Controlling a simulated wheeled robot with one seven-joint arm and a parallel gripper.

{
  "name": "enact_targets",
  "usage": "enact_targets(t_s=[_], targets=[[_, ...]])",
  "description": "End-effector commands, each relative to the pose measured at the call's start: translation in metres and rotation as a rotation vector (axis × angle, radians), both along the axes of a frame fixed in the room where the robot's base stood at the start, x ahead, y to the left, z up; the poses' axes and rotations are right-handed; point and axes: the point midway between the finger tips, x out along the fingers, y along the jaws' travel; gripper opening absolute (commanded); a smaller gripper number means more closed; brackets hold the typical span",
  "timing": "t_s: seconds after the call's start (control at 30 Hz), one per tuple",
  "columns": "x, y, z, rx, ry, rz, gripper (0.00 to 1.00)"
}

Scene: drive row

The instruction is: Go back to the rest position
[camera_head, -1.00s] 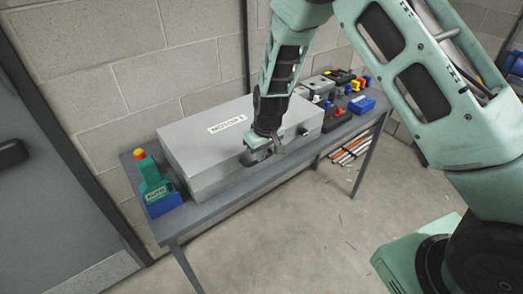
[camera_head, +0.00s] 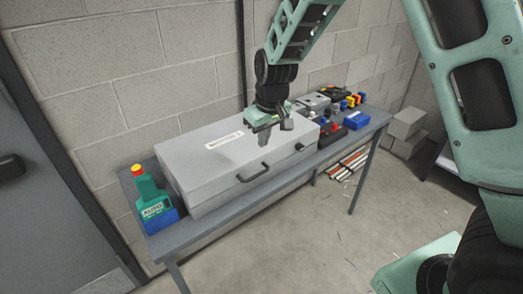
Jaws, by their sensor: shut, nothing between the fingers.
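My gripper (camera_head: 266,136) is above the front right part of the grey box's lid, shut and empty. It points down and is apart from the dark handle on the box's front, as far as the picture shows. The grey box (camera_head: 190,165) carries a white label on its lid and stands on the table. Its lid looks closed. My arm comes in from the upper right.
A blue box (camera_head: 356,120) and several small devices sit at the right end. The table (camera_head: 215,222) stands against a block wall; open floor lies in front.

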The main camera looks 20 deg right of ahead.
Motion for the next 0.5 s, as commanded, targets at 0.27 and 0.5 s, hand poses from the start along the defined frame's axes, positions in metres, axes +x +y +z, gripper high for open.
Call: enact_targets(t_s=[0.27,0.5], targets=[[-0.012,0.009,0.007,0.014,0.010,0.011,0.00],[-0.127,0.072,0.024,0.085,0.091,0.138,0.00]])
